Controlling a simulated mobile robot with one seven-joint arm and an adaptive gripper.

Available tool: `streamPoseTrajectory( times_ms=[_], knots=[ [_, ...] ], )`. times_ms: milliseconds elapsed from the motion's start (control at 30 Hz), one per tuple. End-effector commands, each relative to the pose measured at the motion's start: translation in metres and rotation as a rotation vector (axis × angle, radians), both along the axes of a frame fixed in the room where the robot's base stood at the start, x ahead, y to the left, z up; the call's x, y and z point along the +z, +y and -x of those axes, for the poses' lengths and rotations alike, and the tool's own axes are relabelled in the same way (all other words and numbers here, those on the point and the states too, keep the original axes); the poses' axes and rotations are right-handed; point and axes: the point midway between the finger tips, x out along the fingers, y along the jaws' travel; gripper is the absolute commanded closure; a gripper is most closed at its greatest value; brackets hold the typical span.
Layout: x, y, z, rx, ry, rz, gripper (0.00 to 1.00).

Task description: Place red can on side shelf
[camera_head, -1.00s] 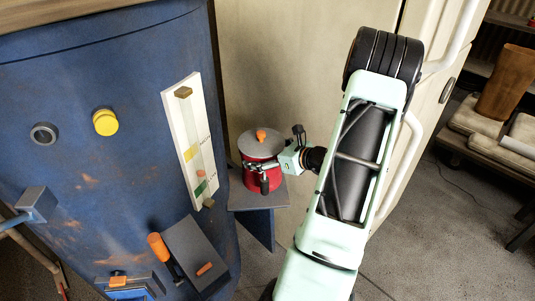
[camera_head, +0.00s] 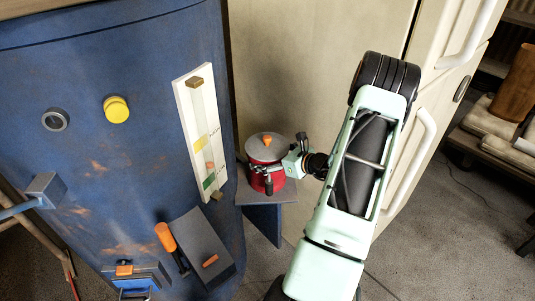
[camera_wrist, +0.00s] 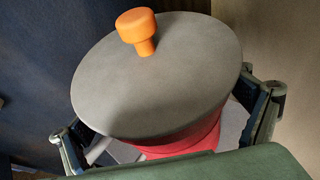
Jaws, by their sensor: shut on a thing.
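The red can (camera_head: 258,180) has a grey lid (camera_head: 266,147) with an orange knob. It is upright at the side shelf (camera_head: 283,191), a small grey ledge on the blue pot's right side. I cannot tell whether the can's base touches the shelf. My gripper (camera_head: 272,170) comes from the right and is shut on the can. In the wrist view the lid (camera_wrist: 155,80) fills the middle, with a gripper finger on each side of the red body (camera_wrist: 185,143). The can's lower part is hidden there.
The large blue pot (camera_head: 110,150) stands left of the shelf, with a white gauge panel (camera_head: 190,110), a yellow button (camera_head: 117,109) and an orange-handled lever (camera_head: 166,237). A cream cabinet (camera_head: 310,70) stands behind. A bench with a brown container (camera_head: 517,80) is at far right.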

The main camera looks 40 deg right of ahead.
Motion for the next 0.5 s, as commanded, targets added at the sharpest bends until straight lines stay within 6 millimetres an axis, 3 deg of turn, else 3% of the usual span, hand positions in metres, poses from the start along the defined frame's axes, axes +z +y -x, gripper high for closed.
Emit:
streamPoseTrajectory(
  times_ms=[133, 167, 200, 500],
  knots=[
    [0.0031, -0.0001, -0.0023, 0.002, -0.011, 0.002, 0.65],
    [-0.0021, 0.0002, 0.0002, 0.0, 0.0, 0.0, 0.06],
    [-0.0013, 0.0002, 0.0001, 0.0, 0.0, 0.0, 0.01],
    [-0.0008, 0.0002, 0.0002, 0.001, 0.0, 0.0, 0.0]
  ],
)
